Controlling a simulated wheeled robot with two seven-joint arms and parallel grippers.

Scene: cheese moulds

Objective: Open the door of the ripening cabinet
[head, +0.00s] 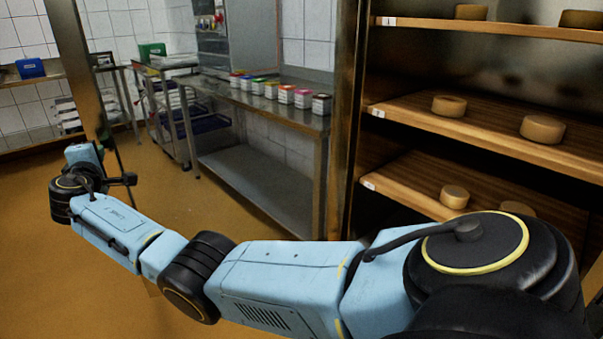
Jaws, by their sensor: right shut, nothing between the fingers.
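The ripening cabinet stands open on the right, with its wooden shelves (470,128) in plain view. A metal upright (76,55), which looks like the free edge of the cabinet door, runs down the left of the view, well away from the shelves. I cannot clearly make out the door's panel or handle. My right arm reaches from the lower right across to the left. My right gripper (127,180) is shut and empty at the foot of that upright; whether it touches it I cannot tell. My left gripper is out of view.
Several cheese rounds (449,105) lie on the shelves. A steel table (260,105) with a row of small coloured boxes (285,93) stands behind my arm. A trolley (160,95) and another table with a blue bin (31,68) are farther back. The brown floor (40,250) at left is clear.

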